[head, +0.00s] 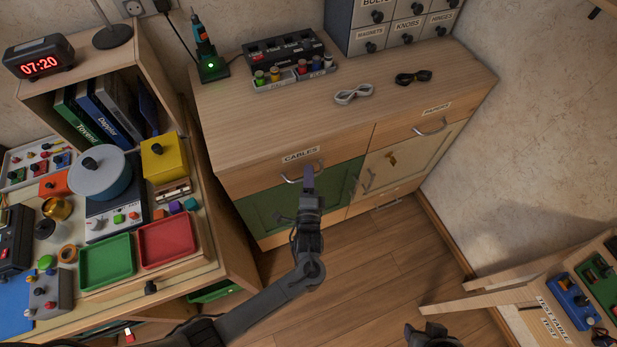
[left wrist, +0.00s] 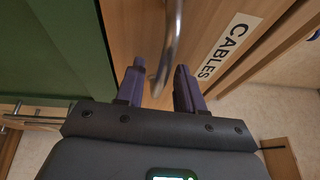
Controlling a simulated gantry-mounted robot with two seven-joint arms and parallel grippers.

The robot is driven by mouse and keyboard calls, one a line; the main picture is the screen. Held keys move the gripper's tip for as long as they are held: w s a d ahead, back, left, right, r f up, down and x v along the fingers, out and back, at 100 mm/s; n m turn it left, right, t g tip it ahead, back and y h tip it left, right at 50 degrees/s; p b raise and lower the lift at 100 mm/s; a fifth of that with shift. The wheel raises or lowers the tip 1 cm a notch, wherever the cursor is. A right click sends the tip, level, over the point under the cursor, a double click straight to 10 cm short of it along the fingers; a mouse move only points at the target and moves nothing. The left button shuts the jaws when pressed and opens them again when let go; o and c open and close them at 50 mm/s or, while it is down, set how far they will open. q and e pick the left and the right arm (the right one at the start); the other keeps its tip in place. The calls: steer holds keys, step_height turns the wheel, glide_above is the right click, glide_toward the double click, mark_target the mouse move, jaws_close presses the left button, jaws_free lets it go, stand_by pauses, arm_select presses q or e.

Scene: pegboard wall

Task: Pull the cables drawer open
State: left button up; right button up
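The cables drawer (head: 262,178) is a wooden front with a "CABLES" label (head: 300,155) at the upper left of the cabinet. It looks shut, about flush with its neighbour. Its curved metal handle (head: 289,180) is partly hidden by my left gripper (head: 309,175). In the left wrist view, the handle (left wrist: 171,40) comes down between the two separated purple fingers of the left gripper (left wrist: 160,68), with visible gaps, so the gripper is open around it. My right gripper (head: 430,335) is at the bottom edge, partly cut off; its fingers are unclear.
A green door (head: 280,212) lies below the cables drawer, and a second labelled drawer (head: 410,127) is to its right. A workbench with red (head: 167,241) and green trays stands left. Another table (head: 545,300) is at lower right. Floor (head: 370,260) before the cabinet is clear.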

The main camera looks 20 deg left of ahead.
arm_select(q)
steer(key=shift+c, duration=0.3)
jaws_close()
arm_select(e)
steer(key=shift+d, duration=0.1)
arm_select(q)
steer(key=shift+r, duration=0.1)
arm_select(e)
steer(key=shift+r, duration=0.1)
